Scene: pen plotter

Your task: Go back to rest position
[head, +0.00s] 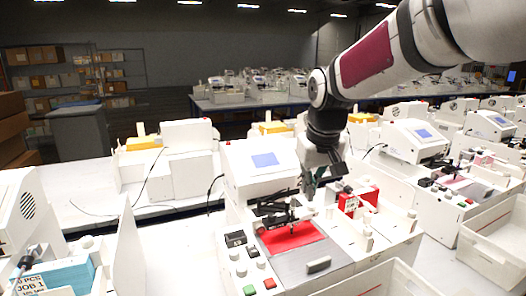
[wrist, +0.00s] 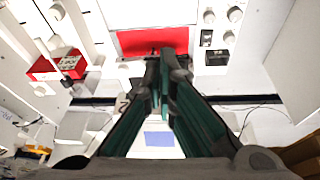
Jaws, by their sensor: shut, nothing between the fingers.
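My gripper (head: 312,184) hangs from the arm above the pen plotter (head: 262,172) in the middle of the head view. Its fingers are shut with nothing between them. In the wrist view the two dark green fingers of my gripper (wrist: 163,62) meet at their tips. The red sheet also shows in the wrist view (wrist: 135,42), just beyond the fingertips. I cannot tell the exact gap between fingertips and plotter.
White bins (head: 497,240) stand at right and front. Blue cards (head: 60,276) sit at left. More plotters (head: 420,138) stand on the right.

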